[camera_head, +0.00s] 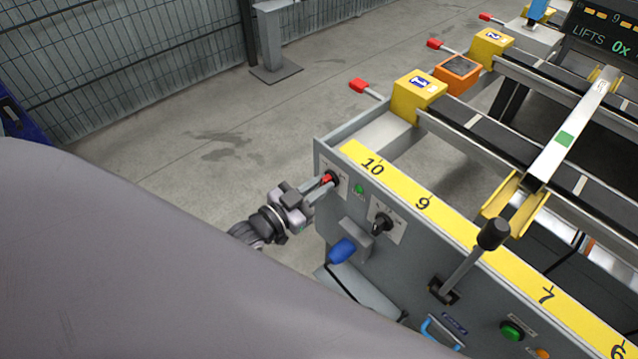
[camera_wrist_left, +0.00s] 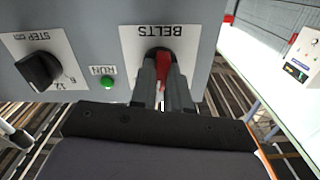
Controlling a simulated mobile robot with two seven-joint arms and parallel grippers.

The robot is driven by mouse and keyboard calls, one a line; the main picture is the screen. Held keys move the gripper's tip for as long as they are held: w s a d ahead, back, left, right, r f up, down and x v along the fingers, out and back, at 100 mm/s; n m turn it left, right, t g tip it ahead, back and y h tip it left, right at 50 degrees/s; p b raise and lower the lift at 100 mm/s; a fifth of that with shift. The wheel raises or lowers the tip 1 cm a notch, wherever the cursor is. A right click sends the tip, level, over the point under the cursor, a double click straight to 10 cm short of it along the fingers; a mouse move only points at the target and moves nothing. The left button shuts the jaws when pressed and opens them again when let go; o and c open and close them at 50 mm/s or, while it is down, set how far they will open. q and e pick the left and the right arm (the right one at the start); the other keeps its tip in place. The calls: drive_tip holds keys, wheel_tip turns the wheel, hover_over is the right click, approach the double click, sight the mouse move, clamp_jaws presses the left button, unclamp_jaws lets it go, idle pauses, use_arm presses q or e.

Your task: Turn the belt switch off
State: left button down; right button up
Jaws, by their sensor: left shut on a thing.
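The belt switch is a red knob (camera_head: 327,180) on a white plate at the left end of the grey panel. In the left wrist view the red knob (camera_wrist_left: 162,68) sits under the upside-down label BELTS (camera_wrist_left: 158,31). My left gripper (camera_head: 321,187) reaches in from the left and is shut on the knob. Its two fingers (camera_wrist_left: 162,80) stand on either side of the knob and hide part of it. The knob's exact angle is hard to read. A green RUN lamp (camera_wrist_left: 107,83) is beside the plate. My right gripper is not in view.
A black STEP knob (camera_head: 381,223), a blue handle (camera_head: 342,250), a black-topped lever (camera_head: 493,235) and a green button (camera_head: 511,330) are along the panel. A yellow numbered scale (camera_head: 450,223) runs along its top. Open floor lies left of the panel.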

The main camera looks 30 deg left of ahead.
use_arm(q)
drive_tip(key=n, duration=1.1)
idle(0.6)
drive_tip(key=c, duration=1.1)
unclamp_jaws()
drive_tip(key=shift+s, duration=0.1)
drive_tip(key=v, duration=0.7)
